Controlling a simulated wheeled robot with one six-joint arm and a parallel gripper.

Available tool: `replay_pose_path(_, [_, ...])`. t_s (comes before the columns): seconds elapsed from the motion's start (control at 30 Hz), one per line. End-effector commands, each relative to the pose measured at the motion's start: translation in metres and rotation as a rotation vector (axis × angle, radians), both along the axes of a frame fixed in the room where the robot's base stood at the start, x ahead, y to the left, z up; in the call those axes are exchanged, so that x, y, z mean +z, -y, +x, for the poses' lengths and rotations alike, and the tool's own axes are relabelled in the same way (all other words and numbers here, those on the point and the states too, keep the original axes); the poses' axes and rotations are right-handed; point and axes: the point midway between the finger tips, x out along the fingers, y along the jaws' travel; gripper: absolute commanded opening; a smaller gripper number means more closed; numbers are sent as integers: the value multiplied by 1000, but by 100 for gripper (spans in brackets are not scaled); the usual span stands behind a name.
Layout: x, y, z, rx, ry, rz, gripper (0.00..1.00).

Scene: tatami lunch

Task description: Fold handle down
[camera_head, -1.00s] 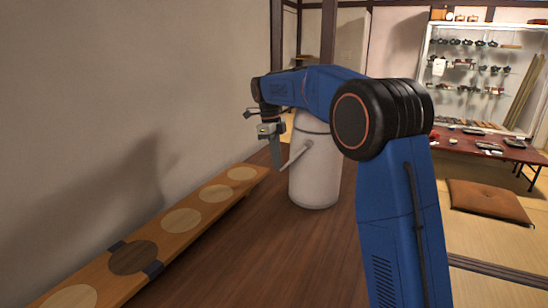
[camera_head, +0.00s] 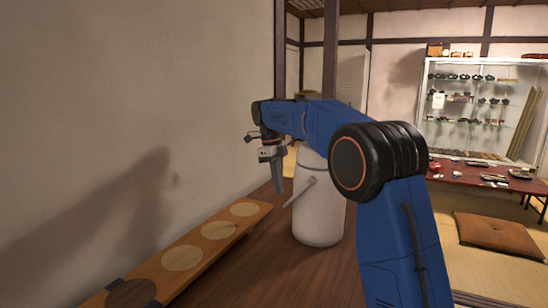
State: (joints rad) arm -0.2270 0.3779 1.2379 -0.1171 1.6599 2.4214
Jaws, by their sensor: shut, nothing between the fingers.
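A tall white cylindrical container (camera_head: 318,218) stands on the wooden floor, partly behind my blue arm. Its pale bar handle (camera_head: 300,192) sticks out from the container's side toward the lower left. My gripper (camera_head: 279,190) points down just left of the container, with its fingers shut and empty. In the picture its fingertips are close to the handle's lower left end, with a small gap between them. I cannot tell their difference in depth. The container's top is partly hidden by my arm.
A low wooden bench (camera_head: 213,240) with round pads runs along the plain wall at left. At right are a low red table (camera_head: 475,174), a brown cushion (camera_head: 497,234) and a glass display cabinet (camera_head: 470,100). Wooden floor is clear before the container.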

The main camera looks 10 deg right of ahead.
Motion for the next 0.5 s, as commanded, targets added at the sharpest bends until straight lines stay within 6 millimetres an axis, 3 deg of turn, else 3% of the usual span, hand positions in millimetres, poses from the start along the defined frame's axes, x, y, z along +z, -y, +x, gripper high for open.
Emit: replay_pose_path(0.5, [97, -14, 11, 0, 2, 0, 0])
